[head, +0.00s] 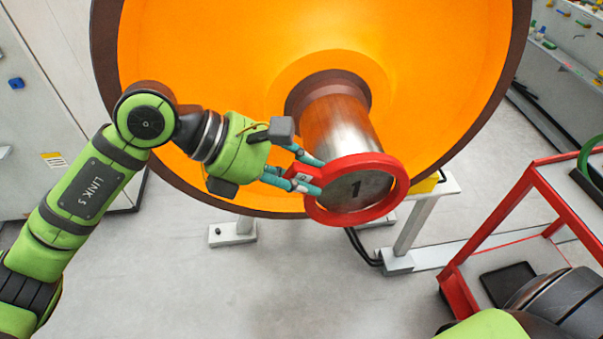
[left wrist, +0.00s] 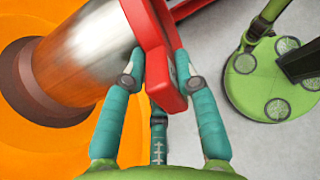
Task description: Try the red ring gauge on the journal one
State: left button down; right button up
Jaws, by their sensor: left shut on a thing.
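The red ring gauge (head: 398,196) is at the free end of journal one (head: 340,125), a bare metal cylinder. The end face marked "1" shows through the ring's opening. In the left wrist view the ring (left wrist: 160,55) is seen nearly edge-on, right at the end of the journal (left wrist: 85,50). I cannot tell whether it is just in front of the face or slightly over the rim. My left gripper (head: 313,177) is shut on the left side of the ring; its fingers (left wrist: 160,85) also show in the left wrist view. My right gripper is out of view.
The large orange wheel (head: 430,60) stands behind the journal. A red cart (head: 500,220) with a green ring (head: 590,165) is at the right. A grey stand (head: 415,225) is below the wheel. The floor (head: 260,290) in front is clear.

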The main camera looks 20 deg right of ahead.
pick_arm(q)
jog(key=shift+w+r, duration=0.1)
jog(key=shift+w, duration=0.1)
jog(key=shift+s+b, duration=0.2)
jog(key=shift+b, duration=0.15)
jog(key=shift+s, duration=0.1)
jog(key=shift+s, duration=0.15)
jog(key=shift+d+b, duration=0.1)
jog(key=shift+b, duration=0.35)
dwell(0.4)
jog(key=shift+b, duration=0.4)
jog(key=shift+w, duration=0.35)
dwell(0.9)
